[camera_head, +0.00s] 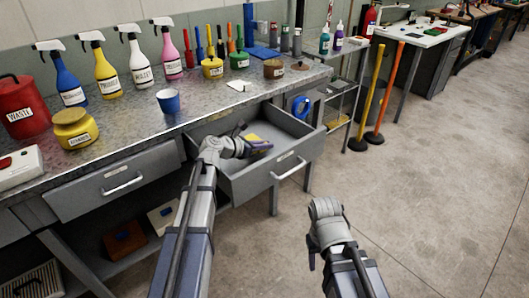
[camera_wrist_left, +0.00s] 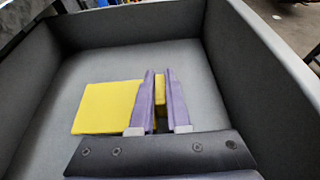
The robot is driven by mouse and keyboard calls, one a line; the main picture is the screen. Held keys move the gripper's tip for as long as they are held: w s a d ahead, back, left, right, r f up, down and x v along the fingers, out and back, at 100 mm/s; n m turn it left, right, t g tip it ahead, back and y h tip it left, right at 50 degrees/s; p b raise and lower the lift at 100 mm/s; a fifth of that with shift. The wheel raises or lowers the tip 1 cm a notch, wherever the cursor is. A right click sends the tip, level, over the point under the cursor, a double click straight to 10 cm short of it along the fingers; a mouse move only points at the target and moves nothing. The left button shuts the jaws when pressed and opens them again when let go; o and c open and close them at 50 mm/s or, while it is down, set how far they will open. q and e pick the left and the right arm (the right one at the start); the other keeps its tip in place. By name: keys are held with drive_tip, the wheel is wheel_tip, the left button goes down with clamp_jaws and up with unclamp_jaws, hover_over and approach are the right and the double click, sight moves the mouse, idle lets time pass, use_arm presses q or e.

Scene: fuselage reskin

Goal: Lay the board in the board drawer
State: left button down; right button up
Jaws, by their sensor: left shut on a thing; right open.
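The drawer (camera_head: 300,160) under the bench is pulled open. My left gripper (camera_head: 262,147) reaches down inside it, its purple fingers pointing right. The yellow board (camera_head: 251,138) shows only partly beside the fingers. In the left wrist view the board (camera_wrist_left: 104,107) looks flat, over the grey drawer floor (camera_wrist_left: 190,65), and yellow also shows between the left gripper's fingers (camera_wrist_left: 161,100), which are shut on it. I cannot tell whether the board touches the floor. My right gripper (camera_head: 312,258) is open and empty, outside the drawer over the concrete floor.
A closed drawer (camera_head: 115,182) is to the left. The bench top holds spray bottles, a blue cup (camera_head: 168,101), a yellow pot (camera_head: 75,128) and several tools. A blue tape roll (camera_head: 300,106) hangs near the open drawer's back right.

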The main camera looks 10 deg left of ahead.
use_arm(q)
drive_tip(key=shift+f, duration=0.3)
use_arm(e)
drive_tip(key=shift+f, duration=0.3)
use_arm(q)
drive_tip(key=shift+f+b, duration=0.5)
drive_tip(key=shift+f, duration=0.05)
use_arm(e)
drive_tip(key=shift+f, duration=0.6)
use_arm(q)
drive_tip(key=shift+f, duration=0.1)
use_arm(e)
drive_tip(key=shift+f, duration=0.1)
use_arm(q)
drive_tip(key=c, duration=0.9)
unclamp_jaws()
